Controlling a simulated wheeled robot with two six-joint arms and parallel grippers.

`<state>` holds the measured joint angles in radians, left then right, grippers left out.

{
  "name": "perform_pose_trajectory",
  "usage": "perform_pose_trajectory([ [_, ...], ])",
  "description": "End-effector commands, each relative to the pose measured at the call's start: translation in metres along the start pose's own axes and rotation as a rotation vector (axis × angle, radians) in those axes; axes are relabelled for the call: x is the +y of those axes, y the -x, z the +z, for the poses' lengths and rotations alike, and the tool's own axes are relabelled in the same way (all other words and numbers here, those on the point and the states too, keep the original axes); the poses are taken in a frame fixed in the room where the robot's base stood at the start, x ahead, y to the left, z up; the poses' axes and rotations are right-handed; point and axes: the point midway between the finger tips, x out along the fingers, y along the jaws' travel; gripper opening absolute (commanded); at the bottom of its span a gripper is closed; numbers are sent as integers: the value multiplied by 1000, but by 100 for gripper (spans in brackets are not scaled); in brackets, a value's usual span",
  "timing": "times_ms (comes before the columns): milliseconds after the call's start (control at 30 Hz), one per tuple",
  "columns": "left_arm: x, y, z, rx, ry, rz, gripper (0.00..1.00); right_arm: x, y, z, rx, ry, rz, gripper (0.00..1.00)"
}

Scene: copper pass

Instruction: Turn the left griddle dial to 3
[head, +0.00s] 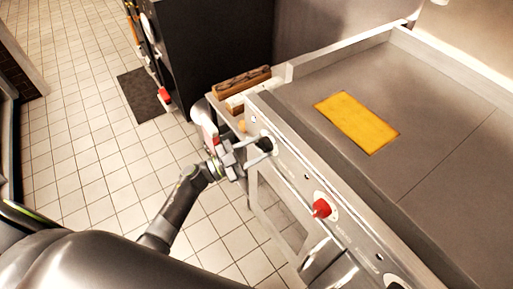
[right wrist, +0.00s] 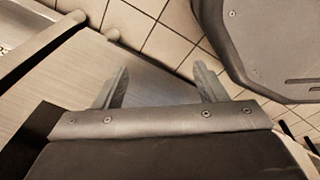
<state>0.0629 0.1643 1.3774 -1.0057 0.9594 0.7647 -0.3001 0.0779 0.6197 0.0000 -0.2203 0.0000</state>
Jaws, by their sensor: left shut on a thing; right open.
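The griddle's front panel (head: 290,165) runs diagonally down the right half of the head view. The left griddle dial (head: 265,144) is a dark knob near the panel's far left end. My left gripper (head: 250,148) comes in from the left and is shut on this dial. Its fingers partly cover the dial, and I cannot read its setting. A red dial (head: 321,208) sits further right on the panel, apart from the gripper. My right gripper (right wrist: 162,82) shows in the right wrist view with its fingers apart and nothing between them.
A yellow rectangular piece (head: 357,122) lies on the flat griddle top (head: 440,110). A wooden-topped block (head: 241,80) stands beside the griddle's left end. A dark mat (head: 144,94) lies on the tiled floor near a black cabinet (head: 215,45). Open floor lies left of the griddle.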

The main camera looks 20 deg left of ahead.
Motion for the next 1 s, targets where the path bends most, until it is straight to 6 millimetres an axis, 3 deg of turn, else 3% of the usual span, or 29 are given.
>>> perform_pose_trajectory([
  [1000,-7,-1,-7,-83,-914,297,17,5,29,-3,0,1,3,65],
])
